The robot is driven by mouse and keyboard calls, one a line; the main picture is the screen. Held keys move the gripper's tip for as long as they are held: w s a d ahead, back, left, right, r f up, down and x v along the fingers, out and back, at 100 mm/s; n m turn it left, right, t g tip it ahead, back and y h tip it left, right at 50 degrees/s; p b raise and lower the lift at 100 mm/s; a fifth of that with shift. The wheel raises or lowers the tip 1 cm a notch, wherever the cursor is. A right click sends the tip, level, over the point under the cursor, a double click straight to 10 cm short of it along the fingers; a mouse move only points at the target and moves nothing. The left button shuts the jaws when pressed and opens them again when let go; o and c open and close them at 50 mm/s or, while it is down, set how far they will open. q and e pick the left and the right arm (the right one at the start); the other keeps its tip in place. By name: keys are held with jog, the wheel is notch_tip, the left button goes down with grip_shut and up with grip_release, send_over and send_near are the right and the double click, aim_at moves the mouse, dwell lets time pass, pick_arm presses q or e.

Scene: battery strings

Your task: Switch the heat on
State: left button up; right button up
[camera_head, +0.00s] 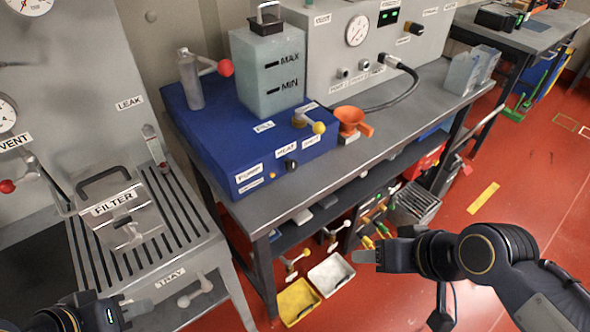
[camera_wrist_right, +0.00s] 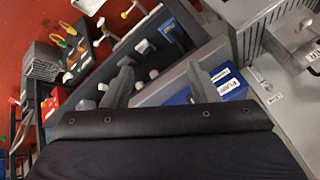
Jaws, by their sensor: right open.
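The blue unit (camera_head: 215,130) stands on the grey bench. Its front carries a HEAT label (camera_head: 286,150) with a small black knob (camera_head: 291,165) just below it. The knob's setting is too small to read. My right gripper (camera_head: 372,257) is open and empty, in front of the bench and well apart from the knob. In the right wrist view, its two fingers (camera_wrist_right: 160,85) are spread, with part of the blue unit (camera_wrist_right: 205,95) beyond them. My left gripper (camera_head: 136,309) is at the bottom left, near the TRAY front and apart from the blue unit; its opening is unclear.
A PUMP label (camera_head: 249,174) and small orange button (camera_head: 272,175) are beside the knob. A yellow bin (camera_head: 298,301) and a white bin (camera_head: 331,274) are below.

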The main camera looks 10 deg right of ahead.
jog(key=w+d+f+t+h+b, duration=0.1)
jog(key=w+d+f+t+b, duration=0.1)
jog(key=w+f+b, duration=0.35)
jog(key=n+t+y+b, duration=0.5)
jog(key=n+t+b, duration=0.25)
jog(key=b, duration=0.25)
send_near(293, 168)
jog(key=shift+m+t, duration=0.35)
jog(key=shift+t, duration=0.1)
jog(key=x, duration=0.8)
jog(key=shift+a+f, duration=0.1)
jog(key=shift+f, duration=0.25)
jog(key=c, duration=0.9)
